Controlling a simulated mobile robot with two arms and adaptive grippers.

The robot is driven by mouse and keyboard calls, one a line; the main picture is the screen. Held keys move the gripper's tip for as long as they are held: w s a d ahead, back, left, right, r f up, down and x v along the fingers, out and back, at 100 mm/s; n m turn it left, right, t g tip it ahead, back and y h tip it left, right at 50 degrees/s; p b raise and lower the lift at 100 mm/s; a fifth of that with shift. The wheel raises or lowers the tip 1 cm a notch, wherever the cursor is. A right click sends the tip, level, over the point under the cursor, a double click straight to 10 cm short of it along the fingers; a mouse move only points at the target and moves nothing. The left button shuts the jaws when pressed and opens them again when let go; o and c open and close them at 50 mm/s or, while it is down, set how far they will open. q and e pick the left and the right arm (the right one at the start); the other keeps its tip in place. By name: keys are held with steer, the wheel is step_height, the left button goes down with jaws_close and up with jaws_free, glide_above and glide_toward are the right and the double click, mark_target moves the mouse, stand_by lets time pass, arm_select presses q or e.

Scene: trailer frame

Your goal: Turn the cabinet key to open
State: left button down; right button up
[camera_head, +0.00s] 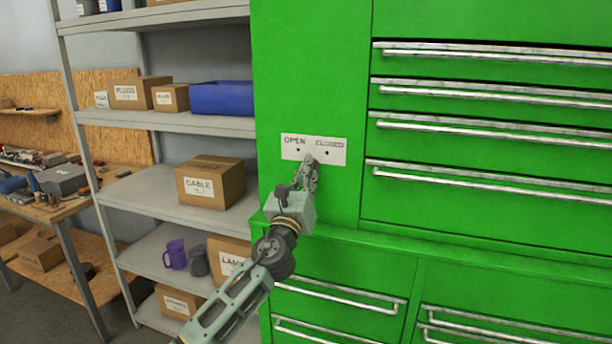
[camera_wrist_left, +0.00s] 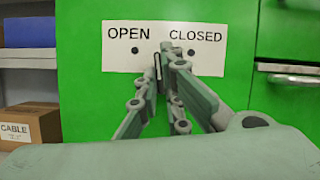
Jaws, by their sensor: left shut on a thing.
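The green cabinet (camera_head: 310,85) carries a white label plate (camera_head: 335,146) with the words OPEN and CLOSED, each above a dark dot. The plate also shows in the left wrist view (camera_wrist_left: 118,55). My left gripper (camera_head: 309,163) reaches the lower middle of the plate, between the two dots. In the left wrist view its fingertips (camera_wrist_left: 166,58) are closed together at the plate, shut on the key (camera_wrist_left: 157,66). Only a thin sliver of the key shows between the fingers; its exact angle cannot be told. My right gripper is out of view.
Cabinet drawers with long metal handles (camera_head: 480,125) lie right of the plate, and more are below a ledge (camera_head: 450,240). A grey shelf rack on the left holds a CABLE box (camera_head: 210,182) and a blue bin (camera_head: 221,98). A cluttered workbench (camera_head: 70,208) stands further left.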

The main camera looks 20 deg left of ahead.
arm_select(q)
steer(key=shift+f+n+g+y, duration=0.1)
steer(key=shift+n+g+y, duration=0.2)
steer(key=shift+n+y, duration=0.9)
steer(key=shift+r+n+g+y, duration=0.1)
steer(key=shift+n+g+y, duration=0.2)
steer(key=shift+n, duration=1.85)
steer(key=shift+f+n+g+y, duration=0.1)
steer(key=shift+n+g+y, duration=0.4)
steer(key=shift+n, duration=1.15)
steer(key=shift+y, duration=0.3)
steer(key=c, duration=1.9)
jaws_free()
steer(key=v, duration=1.2)
